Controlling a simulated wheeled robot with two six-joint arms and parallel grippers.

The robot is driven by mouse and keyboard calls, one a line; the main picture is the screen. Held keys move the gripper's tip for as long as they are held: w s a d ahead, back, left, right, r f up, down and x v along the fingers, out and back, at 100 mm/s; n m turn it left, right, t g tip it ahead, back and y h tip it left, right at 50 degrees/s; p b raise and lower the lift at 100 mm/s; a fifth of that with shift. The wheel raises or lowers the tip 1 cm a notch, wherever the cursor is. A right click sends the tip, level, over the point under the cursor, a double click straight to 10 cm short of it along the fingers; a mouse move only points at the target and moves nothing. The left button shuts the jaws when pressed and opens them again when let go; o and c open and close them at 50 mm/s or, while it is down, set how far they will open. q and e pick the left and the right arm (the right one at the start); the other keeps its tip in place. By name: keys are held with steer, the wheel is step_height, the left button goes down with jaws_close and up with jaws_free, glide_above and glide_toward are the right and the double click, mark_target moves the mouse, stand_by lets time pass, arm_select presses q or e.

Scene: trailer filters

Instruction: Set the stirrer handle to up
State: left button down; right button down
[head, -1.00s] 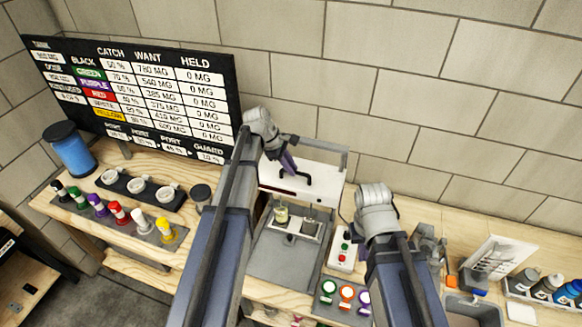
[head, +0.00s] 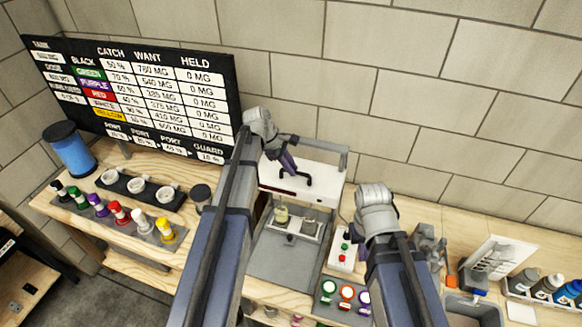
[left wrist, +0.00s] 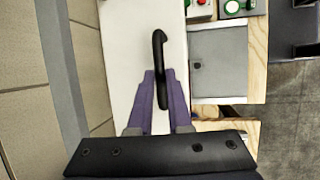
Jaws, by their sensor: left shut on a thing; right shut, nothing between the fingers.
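The stirrer handle is a black bent bar (head: 308,181) on the white top of the stirrer housing (head: 325,196). It also shows in the left wrist view (left wrist: 159,45), standing out from the white surface. My left gripper (head: 292,174) has purple fingers and is shut on the handle; in the left wrist view its fingertips (left wrist: 160,80) lie on either side of the bar. The fingers hide part of the handle. My right arm is at the right of the stirrer in the head view; its gripper fingers are hidden behind the arm's own links.
Below the housing are a grey tray (head: 280,262) and small cups. A box with red and green buttons (head: 342,252) stands to the right. A board of figures (head: 140,95) stands at the left, behind capped colored bottles (head: 117,213). The block wall is close behind.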

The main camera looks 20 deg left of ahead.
arm_select(q)
steer(key=shift+r, duration=0.1)
step_height(320, 180, up, 5)
steer(key=p, duration=0.5)
steer(key=shift+r, duration=0.1)
steer(key=shift+w, duration=0.15)
steer(key=c, duration=0.8)
jaws_free()
steer(key=shift+c, duration=0.2)
